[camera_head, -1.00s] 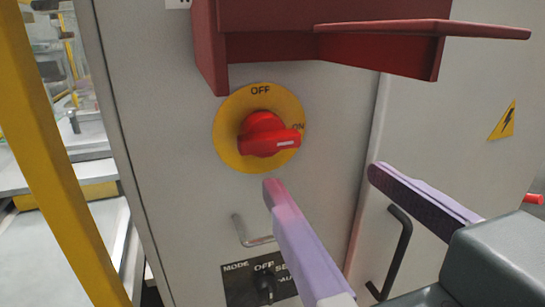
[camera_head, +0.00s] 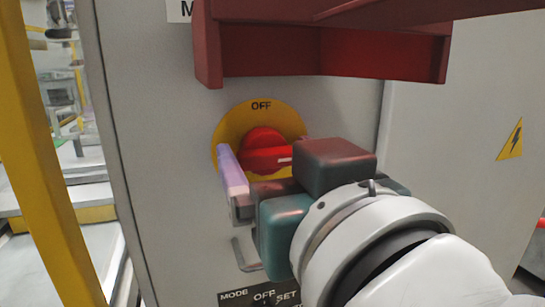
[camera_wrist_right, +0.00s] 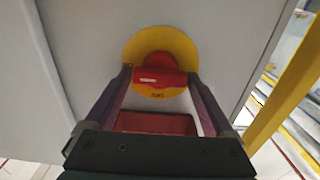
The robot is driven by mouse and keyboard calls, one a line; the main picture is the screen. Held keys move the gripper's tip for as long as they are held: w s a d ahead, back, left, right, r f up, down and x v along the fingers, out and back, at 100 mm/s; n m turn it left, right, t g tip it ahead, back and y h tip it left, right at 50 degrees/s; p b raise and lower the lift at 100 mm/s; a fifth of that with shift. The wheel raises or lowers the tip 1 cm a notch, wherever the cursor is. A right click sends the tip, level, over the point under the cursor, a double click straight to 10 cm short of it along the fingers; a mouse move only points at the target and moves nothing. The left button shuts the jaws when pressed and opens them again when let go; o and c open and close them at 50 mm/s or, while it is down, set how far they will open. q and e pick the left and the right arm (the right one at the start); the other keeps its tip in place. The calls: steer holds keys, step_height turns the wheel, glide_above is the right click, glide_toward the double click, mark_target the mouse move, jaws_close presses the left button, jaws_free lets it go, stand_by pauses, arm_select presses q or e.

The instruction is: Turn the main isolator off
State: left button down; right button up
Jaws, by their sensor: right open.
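The main isolator is a red rotary handle (camera_head: 262,152) on a round yellow plate (camera_head: 229,124) on a grey cabinet front. "OFF" shows at the plate's top. The handle lies crosswise, its white mark toward the right, where the gripper covers the plate. My right gripper (camera_head: 260,163) is open in front of the handle, one lilac finger at its left; the other finger is hidden by the gripper body. In the right wrist view, upside down, the handle (camera_wrist_right: 160,70) lies between the fingertips (camera_wrist_right: 160,76); contact cannot be told. My left gripper is not in view.
A dark red hood (camera_head: 300,52) juts out just above the isolator; it also shows in the wrist view (camera_wrist_right: 155,123). A mode selector panel (camera_head: 240,296) and a bent metal handle (camera_head: 243,255) are below. A yellow post (camera_head: 40,150) stands at the left.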

steer(key=c, duration=1)
steer(key=shift+c, duration=0.2)
